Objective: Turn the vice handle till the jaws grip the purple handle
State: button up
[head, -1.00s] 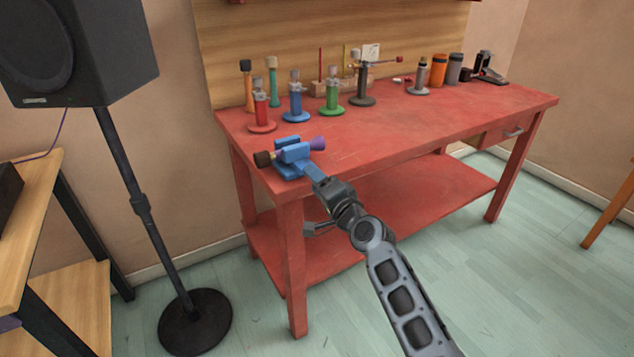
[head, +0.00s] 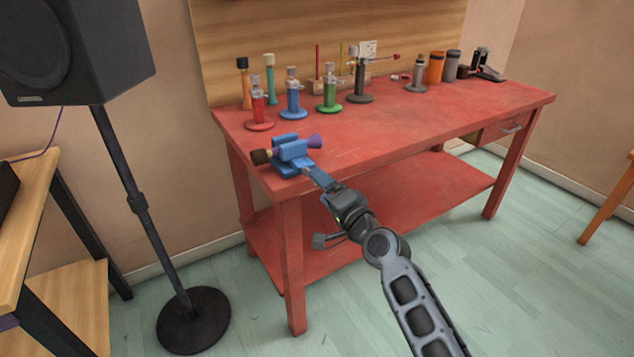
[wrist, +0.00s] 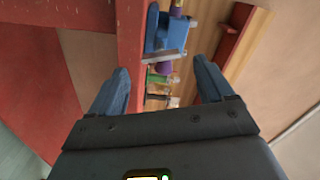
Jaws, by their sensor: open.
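The blue vice (head: 290,150) sits at the near left corner of the red bench. The purple handle (head: 315,141) lies across its jaws, with a dark brown end (head: 261,157) out on the left. I cannot tell whether the jaws touch it. My gripper (head: 312,174) is just in front of the vice, pointing at it. In the wrist view my gripper (wrist: 163,76) is open and empty, one finger each side.
The red bench (head: 400,130) has several coloured stands, such as the red one (head: 258,110) and green one (head: 330,98), along its back. An orange cylinder (head: 435,68) stands farther right. A speaker (head: 75,45) on a stand is at left. The bench's middle is clear.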

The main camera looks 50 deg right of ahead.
jog(key=v, duration=0.3)
jog(key=shift+s, duration=0.15)
dwell(0.5)
jog(key=s+a+f+n+g+y, duration=0.15)
jog(key=s+a+n, duration=0.25)
jog(key=s+a, duration=0.45)
jog(key=s+a+f+n, duration=0.3)
jog(key=s+a+n, duration=0.15)
jog(key=s, duration=0.65)
jog(key=s+a+r+n+y, duration=0.1)
jog(key=s+a+r+n, duration=0.2)
jog(key=s, duration=0.2)
jog(key=s+a+r+n+y+p, duration=0.1)
jog(key=s+a+r+n, duration=0.2)
jog(key=s, duration=0.3)
jog(key=s+a+r+n+g+y, duration=0.1)
jog(key=s+a+r+n, duration=0.2)
jog(key=s, duration=0.3)
jog(key=shift+a+r+p, duration=0.3)
jog(key=shift+a+p, duration=0.05)
jog(key=shift+a, duration=0.1)
jog(key=shift+s+y, duration=0.1)
jog(key=shift+y, duration=0.15)
